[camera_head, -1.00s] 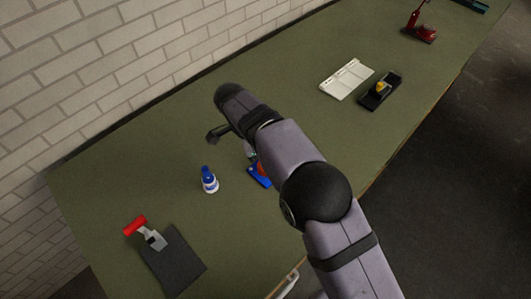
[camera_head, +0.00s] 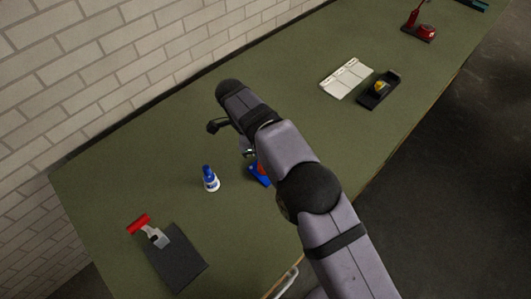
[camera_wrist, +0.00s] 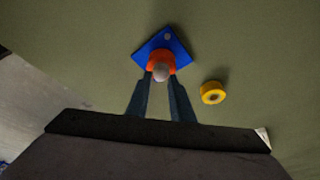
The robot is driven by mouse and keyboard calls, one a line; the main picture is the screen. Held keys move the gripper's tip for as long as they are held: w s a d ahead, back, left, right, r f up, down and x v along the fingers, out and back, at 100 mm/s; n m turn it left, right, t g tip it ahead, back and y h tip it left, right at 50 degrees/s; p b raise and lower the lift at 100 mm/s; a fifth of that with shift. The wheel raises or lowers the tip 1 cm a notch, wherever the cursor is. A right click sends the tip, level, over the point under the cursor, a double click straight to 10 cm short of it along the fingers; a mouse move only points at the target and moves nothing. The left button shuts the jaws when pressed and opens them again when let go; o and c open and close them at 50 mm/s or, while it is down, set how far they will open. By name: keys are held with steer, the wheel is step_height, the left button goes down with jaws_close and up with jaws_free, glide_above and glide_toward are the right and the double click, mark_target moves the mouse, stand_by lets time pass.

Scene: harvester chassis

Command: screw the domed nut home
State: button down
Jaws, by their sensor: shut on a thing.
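In the wrist view a pale grey rounded top, which I take as the domed nut (camera_wrist: 161,73), sits over an orange-red part (camera_wrist: 158,57). That part stands on a blue diamond-shaped plate (camera_wrist: 178,43). My gripper (camera_wrist: 161,78) reaches over the plate with its two dark fingers on either side of the nut, shut on it. The thread under the nut is hidden. In the head view the blue plate (camera_head: 259,176) shows only partly beside my arm, and my fingertips are hard to make out there.
A yellow ring (camera_wrist: 213,92) lies right of the plate in the wrist view. A blue-and-white bottle (camera_head: 210,180) stands left of the plate. A red-handled scraper (camera_head: 150,232) touches a dark mat (camera_head: 176,258). A white panel (camera_head: 346,79) and black tray (camera_head: 378,91) lie farther back.

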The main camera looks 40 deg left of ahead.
steer(key=shift+m, duration=0.3)
steer(key=shift+f+m+g+h+p, duration=0.1)
steer(key=shift+m+g+h+p, duration=0.3)
steer(key=shift+m+p, duration=0.85)
steer(key=c, duration=1.5)
jaws_free()
steer(key=shift+b, duration=0.3)
